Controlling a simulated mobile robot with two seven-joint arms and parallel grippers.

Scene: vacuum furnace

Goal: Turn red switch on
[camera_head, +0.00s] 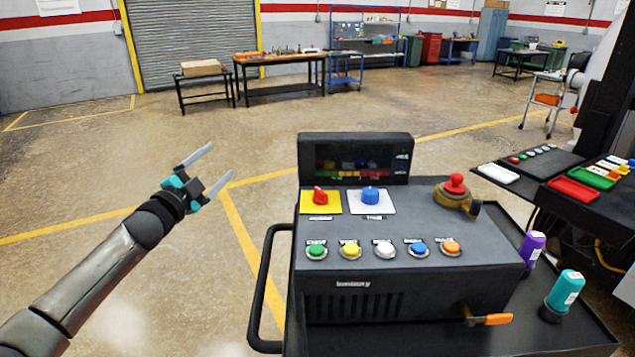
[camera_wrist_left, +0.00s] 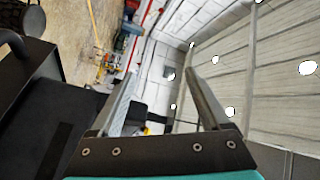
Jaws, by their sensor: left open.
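The red switch (camera_head: 320,196) is a rotary knob on a yellow square plate, at the upper left of the dark control box's top. A blue knob (camera_head: 370,194) on a white plate sits just right of it. My left gripper (camera_head: 212,168) is open and empty, in the air to the left of the box and apart from it. In the left wrist view my gripper's two fingers (camera_wrist_left: 160,95) stand wide apart with nothing between them. My right gripper is not in view.
The control box (camera_head: 410,290) has a row of coloured buttons, a raised screen (camera_head: 354,158) and a red mushroom button (camera_head: 455,184). A black handle rail (camera_head: 265,290) stands at the cart's left side. Purple (camera_head: 532,248) and teal (camera_head: 566,290) containers stand right. Open floor lies left.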

